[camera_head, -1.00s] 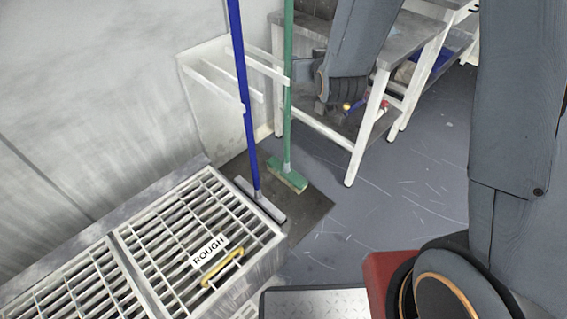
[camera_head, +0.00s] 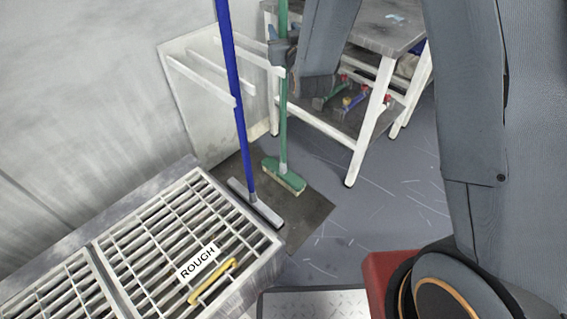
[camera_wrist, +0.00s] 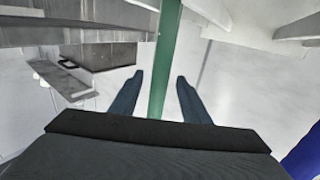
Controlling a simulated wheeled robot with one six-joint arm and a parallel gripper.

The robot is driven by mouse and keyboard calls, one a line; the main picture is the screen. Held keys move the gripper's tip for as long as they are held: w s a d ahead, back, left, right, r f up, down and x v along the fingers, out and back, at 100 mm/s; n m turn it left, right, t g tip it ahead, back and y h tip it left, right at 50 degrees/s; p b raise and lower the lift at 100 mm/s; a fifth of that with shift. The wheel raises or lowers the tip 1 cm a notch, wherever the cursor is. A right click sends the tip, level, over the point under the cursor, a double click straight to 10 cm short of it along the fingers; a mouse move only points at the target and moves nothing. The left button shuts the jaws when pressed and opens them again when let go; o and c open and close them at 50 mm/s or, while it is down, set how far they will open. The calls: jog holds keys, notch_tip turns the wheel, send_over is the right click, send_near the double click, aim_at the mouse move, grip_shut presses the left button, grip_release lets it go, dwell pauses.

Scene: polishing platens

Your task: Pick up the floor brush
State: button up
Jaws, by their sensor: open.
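The floor brush has a green handle (camera_head: 283,126) and a green head (camera_head: 284,174) with pale bristles, resting on the dark mat. It stands nearly upright against the white wall rack. My gripper (camera_head: 281,52) is open at the upper part of the green handle. In the wrist view the handle (camera_wrist: 165,60) runs between the two open fingers of my gripper (camera_wrist: 160,82), with a gap on each side. The top of the handle is out of the head view.
A squeegee with a blue pole (camera_head: 237,110) stands just left of the brush. The white rack (camera_head: 196,76) has prongs beside both handles. A metal workbench (camera_head: 380,35) stands right behind my arm. A grating bin labelled ROUGH (camera_head: 222,221) is at front left.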

jog(key=shift+x, duration=0.75)
grip_shut()
jog(key=shift+r, duration=0.1)
